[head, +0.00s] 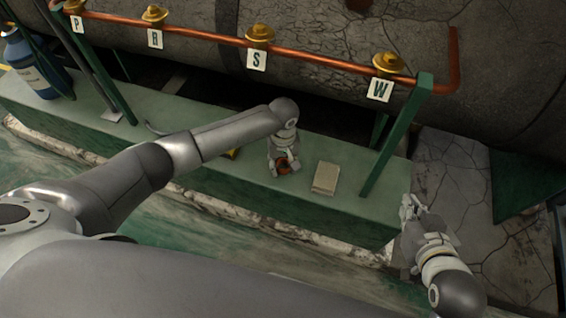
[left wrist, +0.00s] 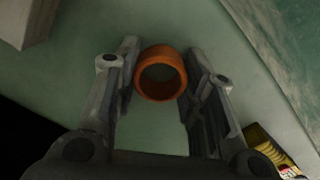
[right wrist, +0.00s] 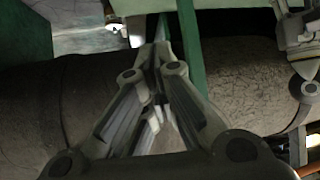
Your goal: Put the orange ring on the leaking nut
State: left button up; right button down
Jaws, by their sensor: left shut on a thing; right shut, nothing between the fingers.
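The orange ring (left wrist: 160,56) is between the fingers of my left gripper (left wrist: 162,78), which is shut on it, over the green bench top. In the head view the ring (head: 283,166) shows at the tips of my left gripper (head: 284,168). Brass nuts sit along the copper pipe, above tags P (head: 155,14), R (head: 155,38), S (head: 257,60) and W (head: 380,89). I cannot tell from these views which nut leaks. My right gripper (head: 411,205) is shut and empty, off the bench's right end; it also shows in the right wrist view (right wrist: 158,55).
The green bench (head: 370,222) runs below the pipe (head: 320,62). A pale block (head: 326,178) lies right of my left gripper. A green post (head: 397,135) stands at the right. A blue cylinder (head: 35,68) stands at the far left. A yellow-black object (left wrist: 272,150) lies near the left gripper.

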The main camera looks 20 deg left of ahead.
jog(key=shift+s+f, duration=0.1)
pick_arm(q)
jog(key=shift+r+p, duration=0.3)
jog(key=shift+p, duration=0.15)
jog(key=shift+r+p, duration=0.2)
jog(key=shift+p, duration=0.1)
jog(key=shift+r+p, duration=0.3)
jog(key=shift+p, duration=0.1)
jog(key=shift+r+p, duration=0.2)
jog(key=shift+p, duration=0.1)
jog(key=shift+r+p, duration=0.9)
jog(key=shift+p, duration=0.2)
jog(key=shift+r+p, duration=0.2)
jog(key=shift+p, duration=0.1)
jog(key=shift+f, duration=0.1)
pick_arm(e)
jog(key=s+d+f+g+h, duration=0.1)
jog(key=s+d+f+g, duration=0.1)
jog(key=s, duration=0.3)
jog(key=s+d+f+g, duration=0.1)
jog(key=s+f+g, duration=0.3)
jog(key=s+g, duration=0.1)
jog(key=shift+s+d+f+h, duration=0.3)
jog(key=shift+s+d+h, duration=0.1)
jog(key=shift+s, duration=0.1)
